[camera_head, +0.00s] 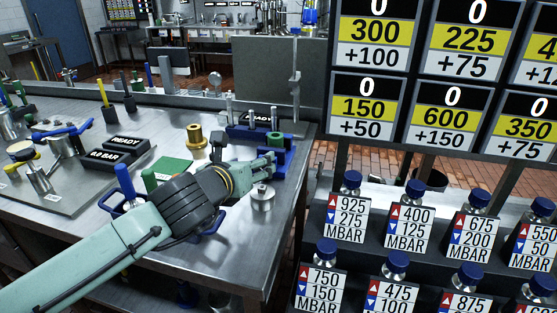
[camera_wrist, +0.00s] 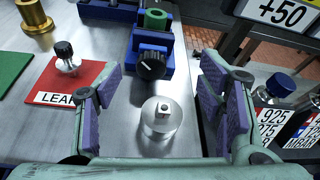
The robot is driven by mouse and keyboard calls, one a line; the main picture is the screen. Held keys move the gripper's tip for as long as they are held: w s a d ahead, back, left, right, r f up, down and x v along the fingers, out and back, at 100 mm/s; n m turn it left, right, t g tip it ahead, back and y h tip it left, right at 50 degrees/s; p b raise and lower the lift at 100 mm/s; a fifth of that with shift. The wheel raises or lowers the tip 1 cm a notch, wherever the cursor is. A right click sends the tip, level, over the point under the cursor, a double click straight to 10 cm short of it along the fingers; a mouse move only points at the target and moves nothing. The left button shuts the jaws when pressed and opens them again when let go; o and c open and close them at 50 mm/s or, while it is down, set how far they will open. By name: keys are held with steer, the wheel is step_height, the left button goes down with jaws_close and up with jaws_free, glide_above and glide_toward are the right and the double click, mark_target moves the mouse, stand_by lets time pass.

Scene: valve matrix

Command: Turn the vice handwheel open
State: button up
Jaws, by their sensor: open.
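The vice is a blue block (camera_wrist: 167,70) holding a green cylinder (camera_wrist: 155,19) in the wrist view. Its handwheel is a black ridged knob (camera_wrist: 152,65) with a white mark, facing my gripper. In the wrist view my gripper (camera_wrist: 161,72) is open, with purple-padded fingers spread to either side and nothing between the pads. The handwheel lies ahead between the fingertips and appears untouched. In the head view my gripper (camera_head: 258,170) is beside the blue vice (camera_head: 278,143), and my arm hides the handwheel there.
A round steel piece with a square top (camera_wrist: 162,118) stands below the open fingers. A red LEAK card (camera_wrist: 68,82) with a black-knobbed fitting and a brass part (camera_wrist: 35,15) lie left. The dark rack of blue-capped canisters (camera_head: 411,215) and number boards (camera_head: 447,128) stand right.

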mark_target(260, 169)
steer(key=f, duration=0.2)
steer(key=a+f, duration=0.1)
steer(key=shift+s+m+g+y, duration=0.3)
steer(key=p+x, duration=0.2)
steer(key=x, duration=0.7)
steer(key=shift+d+r, duration=0.1)
steer(key=shift+x, duration=0.8)
steer(key=shift+c, duration=0.2)
steer(key=c, duration=1.1)
steer(key=shift+w+a+n+h, duration=0.15)
steer(key=shift+n+h, duration=0.55)
steer(key=shift+n, duration=0.35)
steer(key=shift+s+a+n+h, duration=0.1)
steer(key=shift+a+n+h, duration=0.1)
steer(key=shift+n+h, duration=0.7)
steer(key=shift+n, duration=0.25)
